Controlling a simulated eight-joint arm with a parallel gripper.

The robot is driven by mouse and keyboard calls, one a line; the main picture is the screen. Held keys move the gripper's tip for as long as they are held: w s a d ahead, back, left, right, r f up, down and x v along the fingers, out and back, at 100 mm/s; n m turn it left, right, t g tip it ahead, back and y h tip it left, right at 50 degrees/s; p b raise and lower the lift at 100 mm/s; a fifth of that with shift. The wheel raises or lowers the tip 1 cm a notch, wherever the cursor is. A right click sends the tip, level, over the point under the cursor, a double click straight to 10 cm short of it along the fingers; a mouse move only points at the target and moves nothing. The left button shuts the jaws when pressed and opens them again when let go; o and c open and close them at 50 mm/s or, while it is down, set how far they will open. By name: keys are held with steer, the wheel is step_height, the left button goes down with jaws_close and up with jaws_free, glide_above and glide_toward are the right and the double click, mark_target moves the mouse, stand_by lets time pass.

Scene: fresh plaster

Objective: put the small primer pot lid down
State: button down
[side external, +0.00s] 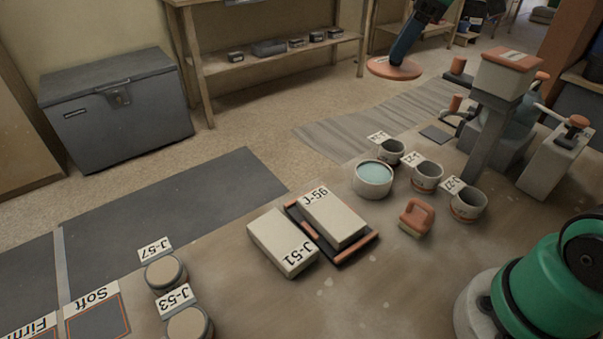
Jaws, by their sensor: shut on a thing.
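At the top of the side view, a flat orange round disc (395,69) with a pale mark near its left edge appears to be the small primer pot lid. My gripper (401,52), dark blue below a green link, comes down from the upper right and is shut on it. The fingertips are not distinct. The lid seems held clear of the worktop, beyond the pots. A pale round pot (372,190) stands uncovered below it in the picture, with pale teal showing inside.
Three mugs (427,175) with tags stand right of the pot. An orange-handled block (416,217) is in front. Box J-56 (333,216) rests on a dark tray, beside box J-51 (283,243). Sprayers and a post crowd the right. A dark mat (165,215) lies bare.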

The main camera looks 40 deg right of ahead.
steer(key=s+a+f+n+g, duration=0.2)
steer(key=s+a+n+g, duration=0.2)
steer(key=s+a+n, duration=0.45)
steer(key=s+a+f+n+g, duration=0.2)
steer(key=s+a+n+g, duration=0.3)
steer(key=a+n, duration=0.7)
steer(key=shift+n+t, duration=0.7)
steer(key=shift+n, duration=0.25)
steer(key=f, duration=0.6)
steer(key=s+d+f, duration=0.1)
steer(key=f, duration=0.6)
steer(key=d+f, duration=0.1)
steer(key=f, duration=0.5)
steer(key=shift+s+d+f, duration=0.1)
steer(key=shift+s+f, duration=0.15)
steer(key=c, duration=0.7)
jaws_free()
steer(key=shift+o, duration=0.2)
steer(key=shift+r, duration=0.1)
